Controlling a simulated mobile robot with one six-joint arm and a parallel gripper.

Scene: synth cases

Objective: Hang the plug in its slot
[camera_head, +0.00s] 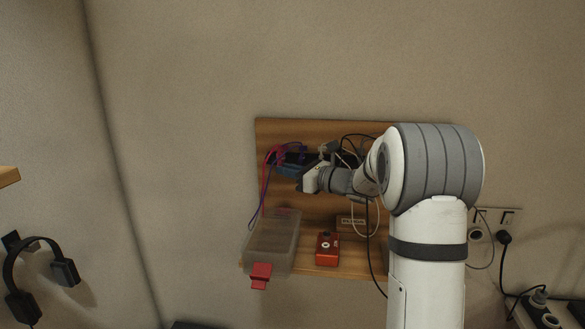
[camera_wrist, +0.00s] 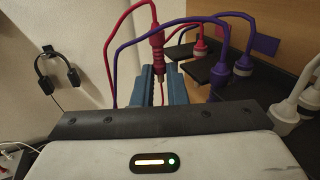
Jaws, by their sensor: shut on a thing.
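My gripper (camera_wrist: 160,78) shows blue fingers in the wrist view, shut on a magenta plug (camera_wrist: 156,42). In the head view the blue fingers (camera_head: 289,171) are small, in front of the wooden board at the left of the wrist. A dark slotted rack (camera_wrist: 258,73) is right of the held plug, which appears apart from it. A purple plug (camera_wrist: 243,65) and a white plug (camera_wrist: 285,112) are at the rack. Which slot is free is hard to tell.
A wooden board (camera_head: 275,130) backs the rack. On its shelf are a clear bin (camera_head: 272,245) with a red tab and a red box (camera_head: 327,248). Loose cables hang around the rack. Headphones (camera_head: 40,260) hang at the left; a wall socket (camera_head: 478,235) is at the right.

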